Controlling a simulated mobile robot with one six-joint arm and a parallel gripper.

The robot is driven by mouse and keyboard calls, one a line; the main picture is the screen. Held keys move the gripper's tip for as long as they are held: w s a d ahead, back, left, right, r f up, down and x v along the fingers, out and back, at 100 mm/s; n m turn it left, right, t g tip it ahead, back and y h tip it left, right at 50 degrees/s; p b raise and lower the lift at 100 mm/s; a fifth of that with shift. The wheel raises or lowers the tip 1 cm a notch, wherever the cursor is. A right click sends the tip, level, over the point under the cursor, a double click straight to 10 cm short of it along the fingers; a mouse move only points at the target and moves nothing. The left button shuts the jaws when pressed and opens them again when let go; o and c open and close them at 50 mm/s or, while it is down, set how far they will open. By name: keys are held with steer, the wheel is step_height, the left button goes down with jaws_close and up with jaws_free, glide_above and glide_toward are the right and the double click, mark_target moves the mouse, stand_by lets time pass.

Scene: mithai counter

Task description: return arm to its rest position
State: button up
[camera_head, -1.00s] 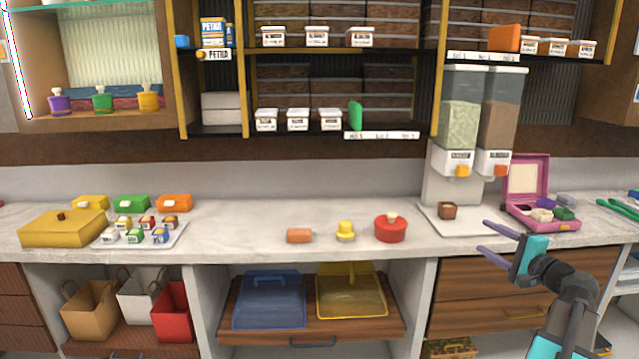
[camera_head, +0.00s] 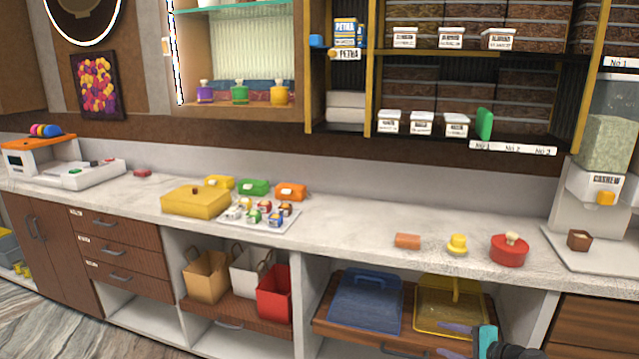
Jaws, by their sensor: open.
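My gripper (camera_head: 456,340) shows at the bottom edge of the head view, right of centre. Its two purple fingers point left and stand apart, with nothing visible between them. It is in front of the lower shelf, below the counter top (camera_head: 350,222). The teal wrist part shows behind the fingers, and the rest of my arm is cut off by the frame's lower edge.
On the counter stand a red lidded pot (camera_head: 509,252), a yellow stamp-like piece (camera_head: 457,246), an orange-brown block (camera_head: 407,241) and a yellow box (camera_head: 196,201). Blue (camera_head: 366,303) and yellow (camera_head: 452,303) trays lie on the pulled-out shelf near my gripper. A dispenser (camera_head: 590,200) stands right.

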steer(key=s+a+f+n+g+y, duration=0.1)
steer(key=s+a+f+n+g, duration=0.3)
steer(key=a+f, duration=1.1)
steer(key=s+a+f+n+g, duration=0.3)
steer(key=s+a+f+g, duration=0.3)
steer(key=s+a+f, duration=0.65)
steer(key=s+a+f+n+g+h, duration=0.1)
steer(key=s+f+g, duration=0.1)
steer(key=s, duration=0.3)
steer(key=s+a+f+n+g+h, duration=0.1)
steer(key=s+a+f, duration=0.1)
steer(key=s, duration=0.4)
steer(key=s+d+f+n+g+h, duration=0.3)
steer(key=s+d+n+h, duration=0.3)
steer(key=s+d, duration=0.3)
steer(key=s, duration=0.2)
steer(key=shift+s+f, duration=0.35)
steer(key=shift+f, duration=0.05)
